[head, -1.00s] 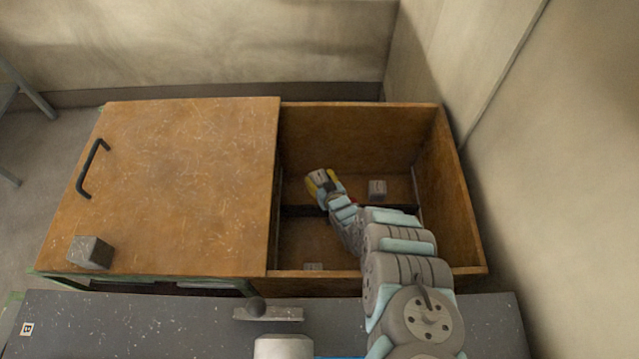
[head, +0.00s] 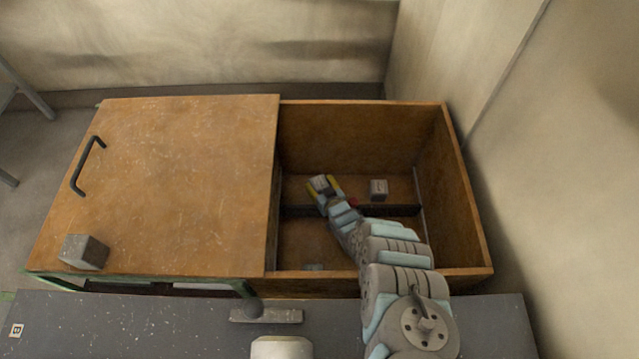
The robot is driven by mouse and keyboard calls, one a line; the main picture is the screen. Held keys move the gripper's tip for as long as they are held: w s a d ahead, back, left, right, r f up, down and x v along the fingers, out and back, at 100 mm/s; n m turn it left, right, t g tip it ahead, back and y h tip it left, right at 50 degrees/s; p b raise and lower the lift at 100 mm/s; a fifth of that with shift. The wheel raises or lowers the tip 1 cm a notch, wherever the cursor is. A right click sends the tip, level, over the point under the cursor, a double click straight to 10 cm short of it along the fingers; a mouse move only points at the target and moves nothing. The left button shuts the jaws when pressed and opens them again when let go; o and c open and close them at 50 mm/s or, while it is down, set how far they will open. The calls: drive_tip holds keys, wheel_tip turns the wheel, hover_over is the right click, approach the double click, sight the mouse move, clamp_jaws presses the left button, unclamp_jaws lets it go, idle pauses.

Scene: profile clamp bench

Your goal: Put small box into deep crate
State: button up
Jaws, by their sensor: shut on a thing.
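The deep crate (head: 462,190) is an open brown wooden box with a low dark divider across its inside. My gripper (head: 324,187), with yellow fingers, reaches down into the crate's back compartment near its left side. It is shut on a small grey box (head: 319,181), with a finger on either side. I cannot tell whether the held box touches the crate floor. Another small grey box (head: 378,188) sits in the back compartment, to the right of my gripper. A further small light block (head: 314,267) shows partly behind the front wall in the front compartment.
A wooden lid panel (head: 165,180) with a black handle (head: 88,166) covers the left side. A grey block (head: 84,251) rests on its front left corner. A dark bench (head: 130,325) with a knobbed clamp (head: 265,313) lies in front. Walls stand behind and to the right.

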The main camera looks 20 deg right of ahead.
sight(324, 187)
drive_tip(key=o, duration=1.2)
drive_tip(key=shift+r, duration=0.15)
drive_tip(key=shift+r+p, duration=0.5)
drive_tip(key=shift+p, duration=0.15)
drive_tip(key=shift+s+r+p, duration=0.35)
drive_tip(key=shift+s+p, duration=0.05)
drive_tip(key=shift+p+v, duration=0.55)
drive_tip(key=shift+v, duration=0.65)
drive_tip(key=shift+s+f, duration=0.1)
drive_tip(key=shift+s, duration=0.3)
